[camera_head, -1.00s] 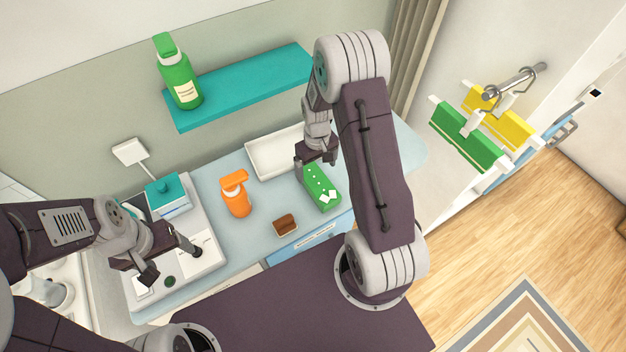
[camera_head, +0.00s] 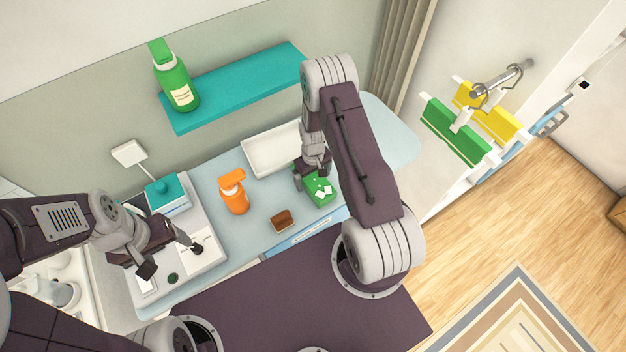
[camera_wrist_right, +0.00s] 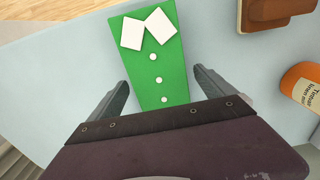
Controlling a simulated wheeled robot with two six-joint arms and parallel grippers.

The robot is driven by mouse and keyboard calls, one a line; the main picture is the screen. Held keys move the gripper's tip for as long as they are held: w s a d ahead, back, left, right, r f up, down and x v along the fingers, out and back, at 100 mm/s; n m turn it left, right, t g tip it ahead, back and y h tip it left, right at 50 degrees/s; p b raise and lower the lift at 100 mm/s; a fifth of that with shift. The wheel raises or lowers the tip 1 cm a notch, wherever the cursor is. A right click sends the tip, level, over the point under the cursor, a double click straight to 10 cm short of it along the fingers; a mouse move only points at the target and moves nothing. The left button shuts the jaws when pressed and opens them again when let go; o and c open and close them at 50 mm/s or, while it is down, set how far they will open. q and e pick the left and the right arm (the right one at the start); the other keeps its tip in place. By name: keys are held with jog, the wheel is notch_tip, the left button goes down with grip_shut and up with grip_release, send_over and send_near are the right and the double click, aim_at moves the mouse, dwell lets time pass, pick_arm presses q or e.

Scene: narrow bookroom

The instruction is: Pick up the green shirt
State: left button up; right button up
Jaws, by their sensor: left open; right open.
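The green shirt (camera_head: 320,190) is folded flat on the light blue counter, with a white collar and white buttons. In the right wrist view the shirt (camera_wrist_right: 156,58) lies between the two open fingers of my right gripper (camera_wrist_right: 160,90), with a finger on either side and its lower part hidden by the gripper body. In the head view my right gripper (camera_head: 312,180) is over the shirt's back part and covers it. Whether the fingers touch the shirt cannot be told. My left gripper (camera_head: 172,262) is open and empty above the white appliance at the left.
An orange bottle (camera_head: 233,192) and a brown block (camera_head: 283,220) stand left of the shirt. A white tray (camera_head: 262,166) lies behind it. A teal shelf (camera_head: 235,88) hangs above with a green bottle (camera_head: 176,80). Hangers with green (camera_head: 452,135) and yellow cloth hang at right.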

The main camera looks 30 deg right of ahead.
aim_at(313, 178)
jog(key=shift+s+a+r, duration=0.1)
jog(key=c, duration=1.7)
jog(key=shift+o, duration=0.2)
notch_tip(313, 178, up, 4)
jog(key=shift+r+b, duration=0.1)
jog(key=shift+b, duration=0.85)
jog(key=s+d+r+b, duration=0.2)
jog(key=s+r, duration=0.4)
jog(key=s, duration=0.5)
jog(key=shift+s+d+r, duration=0.2)
jog(key=shift+d+r, duration=0.1)
jog(key=shift+r, duration=0.1)
jog(key=shift+f, duration=0.1)
